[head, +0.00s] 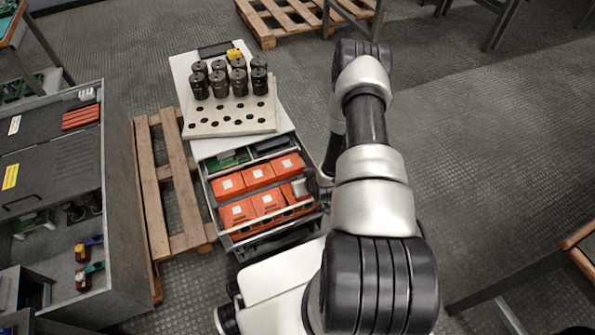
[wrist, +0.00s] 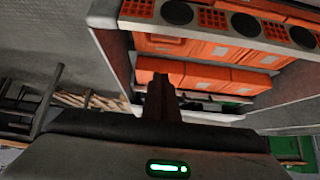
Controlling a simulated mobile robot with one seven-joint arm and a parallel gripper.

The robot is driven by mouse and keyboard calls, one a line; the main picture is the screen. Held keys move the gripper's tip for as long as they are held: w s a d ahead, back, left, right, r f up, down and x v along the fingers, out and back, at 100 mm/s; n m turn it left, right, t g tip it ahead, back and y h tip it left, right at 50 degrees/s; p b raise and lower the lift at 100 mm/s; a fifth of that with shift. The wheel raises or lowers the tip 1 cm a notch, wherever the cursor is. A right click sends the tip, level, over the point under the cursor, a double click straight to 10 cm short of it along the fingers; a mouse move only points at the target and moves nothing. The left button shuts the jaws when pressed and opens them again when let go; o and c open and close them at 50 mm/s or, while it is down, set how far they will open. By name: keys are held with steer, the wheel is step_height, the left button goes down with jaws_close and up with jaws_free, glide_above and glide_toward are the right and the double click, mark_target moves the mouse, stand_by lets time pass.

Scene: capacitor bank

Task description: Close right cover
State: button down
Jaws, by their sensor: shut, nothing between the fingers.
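A dark flat cover panel (head: 52,172) with a yellow label and a black handle lies over part of the grey cabinet (head: 122,215) at the left of the head view. Below it the cabinet is open, with parts showing inside. I cannot tell for certain whether this panel is the right cover. My gripper's fingers (wrist: 160,95) are shut and empty in the wrist view, in front of the open drawer. In the head view, my arm hides most of the gripper, which is beside the drawer's right side.
The open drawer (head: 207,190) holds several orange boxes (head: 258,175). Above it, a pale board (head: 200,128) carries several black cylinders (head: 238,80). A wooden pallet (head: 157,190) lies between cabinet and drawer unit. The floor at right is largely clear.

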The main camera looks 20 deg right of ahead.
mark_target(305, 199)
steer(key=shift+s+f+b, duration=0.85)
steer(key=shift+s+f, duration=0.7)
steer(key=shift+s, duration=0.1)
steer(key=shift+s, duration=0.1)
steer(key=p+v, duration=0.4)
steer(key=v, duration=1.3)
steer(key=shift+p, duration=0.3)
steer(key=shift+d+r, duration=0.1)
